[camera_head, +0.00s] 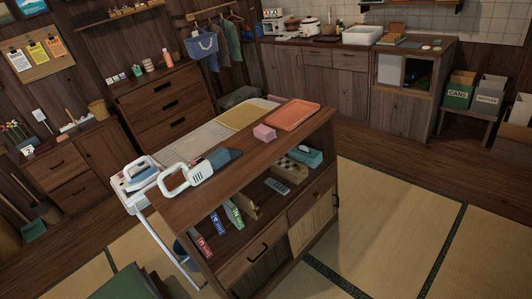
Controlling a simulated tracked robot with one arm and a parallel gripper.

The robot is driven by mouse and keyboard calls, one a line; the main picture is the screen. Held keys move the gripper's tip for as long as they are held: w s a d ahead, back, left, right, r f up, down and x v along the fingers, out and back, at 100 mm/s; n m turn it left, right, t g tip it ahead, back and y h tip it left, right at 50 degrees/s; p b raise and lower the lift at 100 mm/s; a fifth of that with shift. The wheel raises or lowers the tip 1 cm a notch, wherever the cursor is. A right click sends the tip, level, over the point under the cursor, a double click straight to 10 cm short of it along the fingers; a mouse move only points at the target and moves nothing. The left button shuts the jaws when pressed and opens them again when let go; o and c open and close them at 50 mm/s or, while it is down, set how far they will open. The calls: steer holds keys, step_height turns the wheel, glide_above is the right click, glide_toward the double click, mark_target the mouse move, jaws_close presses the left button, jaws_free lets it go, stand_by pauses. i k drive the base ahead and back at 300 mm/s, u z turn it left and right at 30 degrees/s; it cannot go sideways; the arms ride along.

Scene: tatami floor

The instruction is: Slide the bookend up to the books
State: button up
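The books stand on the open shelf of the wooden cabinet in the middle of the view. My gripper is not in view.
A remote (278,186), a holed block (287,170) and a teal tissue box (306,155) sit farther right on that shelf. The cabinet top (240,183) overhangs it, with a hand vacuum (198,174) on top. Tatami (390,215) on the right is clear.

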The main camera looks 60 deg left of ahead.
mark_target(242, 202)
steer(key=u, duration=0.65)
steer(key=i, duration=1.25)
steer(key=u, duration=0.75)
steer(key=k, duration=0.7)
steer(key=u, duration=0.25)
steer(key=i, duration=0.75)
steer(key=z, duration=0.05)
